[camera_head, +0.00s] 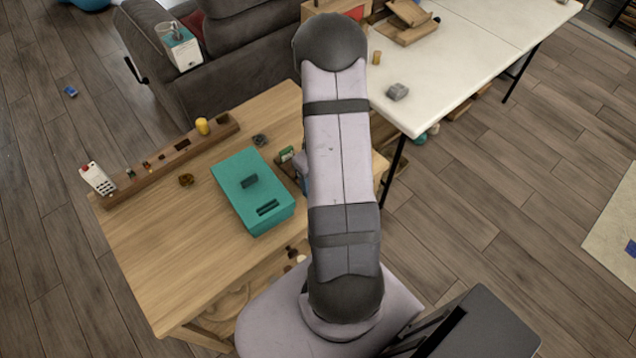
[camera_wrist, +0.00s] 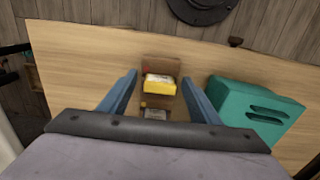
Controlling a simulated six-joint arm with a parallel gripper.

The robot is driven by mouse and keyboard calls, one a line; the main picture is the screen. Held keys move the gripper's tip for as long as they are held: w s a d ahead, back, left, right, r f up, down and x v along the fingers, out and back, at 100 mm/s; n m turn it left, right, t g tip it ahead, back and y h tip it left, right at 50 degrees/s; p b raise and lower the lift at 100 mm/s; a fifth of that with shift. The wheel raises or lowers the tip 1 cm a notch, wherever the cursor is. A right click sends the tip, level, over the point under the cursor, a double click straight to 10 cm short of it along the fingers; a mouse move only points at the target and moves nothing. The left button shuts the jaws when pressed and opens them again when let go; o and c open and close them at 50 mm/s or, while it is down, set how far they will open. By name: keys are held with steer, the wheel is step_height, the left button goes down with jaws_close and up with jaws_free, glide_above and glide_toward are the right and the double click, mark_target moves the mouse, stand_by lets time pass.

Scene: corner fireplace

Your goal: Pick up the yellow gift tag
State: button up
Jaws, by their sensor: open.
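In the wrist view, a small yellow piece with a pale top (camera_wrist: 160,84) sits in a brown open holder (camera_wrist: 160,66); it may be the yellow gift tag, but its shape is too small to be sure. My gripper (camera_wrist: 159,77) is open, with its two blue fingers on either side of the holder and a gap on both sides. A greyish-white piece (camera_wrist: 156,114) lies nearer to me in the same holder. In the head view my arm hides most of the gripper and holder; the yellow piece cannot be made out there.
A teal lidded box (camera_head: 252,190) stands on the wooden table (camera_head: 150,245), close to the right of my gripper in the wrist view (camera_wrist: 255,108). A long wooden rack (camera_head: 165,160) with small items lines the table's back edge. A white table (camera_head: 450,60) stands at right.

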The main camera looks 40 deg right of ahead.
steer(key=c, duration=1)
